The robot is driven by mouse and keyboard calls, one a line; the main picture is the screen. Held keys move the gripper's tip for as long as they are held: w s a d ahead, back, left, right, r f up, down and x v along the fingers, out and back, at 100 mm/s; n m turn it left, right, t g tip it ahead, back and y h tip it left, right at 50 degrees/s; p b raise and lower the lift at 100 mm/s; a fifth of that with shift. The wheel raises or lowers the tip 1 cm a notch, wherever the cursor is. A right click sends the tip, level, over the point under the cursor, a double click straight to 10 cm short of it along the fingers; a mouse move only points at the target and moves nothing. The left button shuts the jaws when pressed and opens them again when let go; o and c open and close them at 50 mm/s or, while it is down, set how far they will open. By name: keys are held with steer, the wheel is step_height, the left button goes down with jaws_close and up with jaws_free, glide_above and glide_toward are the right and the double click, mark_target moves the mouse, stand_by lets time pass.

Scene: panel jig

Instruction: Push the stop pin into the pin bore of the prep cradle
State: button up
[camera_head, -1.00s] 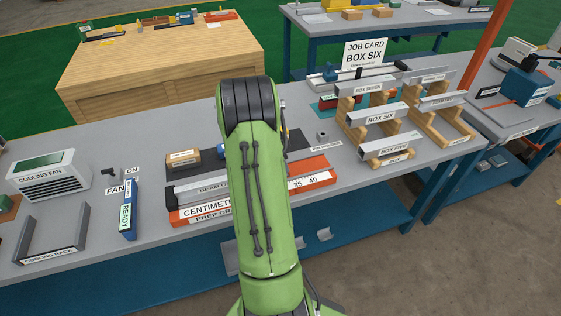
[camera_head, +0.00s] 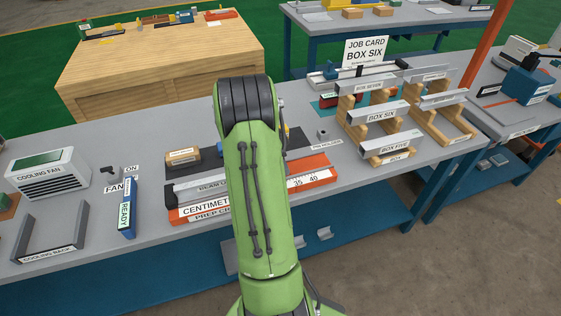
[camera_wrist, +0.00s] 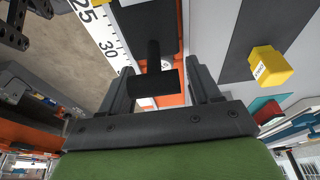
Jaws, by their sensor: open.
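The prep cradle (camera_head: 318,178) is a long orange fixture with a centimetre scale on the bench, its middle hidden behind my arm. The wrist view shows its scale (camera_wrist: 103,38) at the upper left and orange parts below. A dark T-shaped piece (camera_wrist: 153,82), which looks like the stop pin, lies in line between the fingers of my gripper (camera_wrist: 163,74). The gripper is open, with a gap on both sides of that piece. I cannot tell how deep the pin sits, and the bore is hidden. My gripper is hidden behind my arm in the head view.
A small grey pin holder (camera_head: 323,136) stands behind the cradle. The wrist view shows a yellow block (camera_wrist: 268,65) at the right. Wooden racks with labelled boxes (camera_head: 381,116) stand at the right, and a blue READY block (camera_head: 128,208) at the left.

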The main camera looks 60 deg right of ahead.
steer(key=p+v, duration=0.3)
steer(key=v, duration=1.1)
steer(key=shift+r, duration=0.25)
steer(key=shift+w+a, duration=0.1)
steer(key=shift+a, duration=0.05)
steer(key=w+a+r+n+t, duration=0.2)
steer(key=a+r+n, duration=0.35)
steer(key=a, duration=0.35)
steer(key=w+a+r+n+t, duration=0.2)
steer(key=a+r+n, duration=0.3)
steer(key=a, duration=0.5)
steer(key=s+a+n+t+y, duration=0.1)
steer(key=s+a+n+t, duration=0.1)
steer(key=s+a+n, duration=0.3)
steer(key=s+a+n+t+y+p, duration=0.1)
steer(key=s+a+n, duration=0.4)
steer(key=a+n, duration=0.6)
steer(key=shift+s+a+f+t+p, duration=0.3)
steer(key=shift+a+f+t, duration=0.2)
steer(key=shift+a, duration=0.65)
